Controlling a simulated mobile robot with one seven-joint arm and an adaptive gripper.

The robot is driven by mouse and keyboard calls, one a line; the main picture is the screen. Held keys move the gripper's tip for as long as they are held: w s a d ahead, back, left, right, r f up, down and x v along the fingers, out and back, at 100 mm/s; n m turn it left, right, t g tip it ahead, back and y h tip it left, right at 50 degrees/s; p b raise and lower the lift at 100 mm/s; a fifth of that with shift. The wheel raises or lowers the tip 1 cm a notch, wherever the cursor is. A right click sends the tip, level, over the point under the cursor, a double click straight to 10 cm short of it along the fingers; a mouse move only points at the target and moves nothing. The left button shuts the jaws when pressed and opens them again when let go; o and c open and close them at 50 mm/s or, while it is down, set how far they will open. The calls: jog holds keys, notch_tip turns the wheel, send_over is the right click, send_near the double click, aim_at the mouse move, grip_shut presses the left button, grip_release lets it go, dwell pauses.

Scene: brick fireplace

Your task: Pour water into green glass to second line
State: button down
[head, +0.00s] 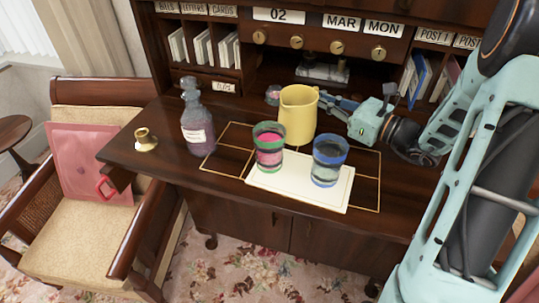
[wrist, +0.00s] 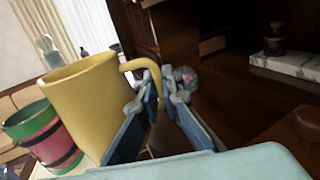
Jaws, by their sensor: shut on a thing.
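My gripper (head: 332,103) is shut on the handle of the yellow jug (head: 297,112), at the jug's right side. In the wrist view my two fingers (wrist: 156,88) close around the handle of the jug (wrist: 85,100). The jug looks about upright; its base is partly hidden, and I cannot tell if it touches the desk. The green-rimmed glass (head: 268,150) stands in front of the jug, with a pink band and dark lines; it also shows in the wrist view (wrist: 40,140). The blue-rimmed glass (head: 329,163) stands to its right. The jug's contents are hidden.
Both glasses stand on a white board (head: 310,196) on the dark wooden desk (head: 180,165). A stoppered bottle (head: 197,120) and a small brass holder (head: 146,139) are at the left. Cubbies and drawers (head: 300,38) rise behind. A chair (head: 75,235) stands at the left.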

jog(key=shift+w+f, duration=0.1)
jog(key=shift+f, duration=0.3)
jog(key=shift+d, duration=0.1)
jog(key=shift+r+p, duration=1.1)
jog(key=shift+r, duration=0.45)
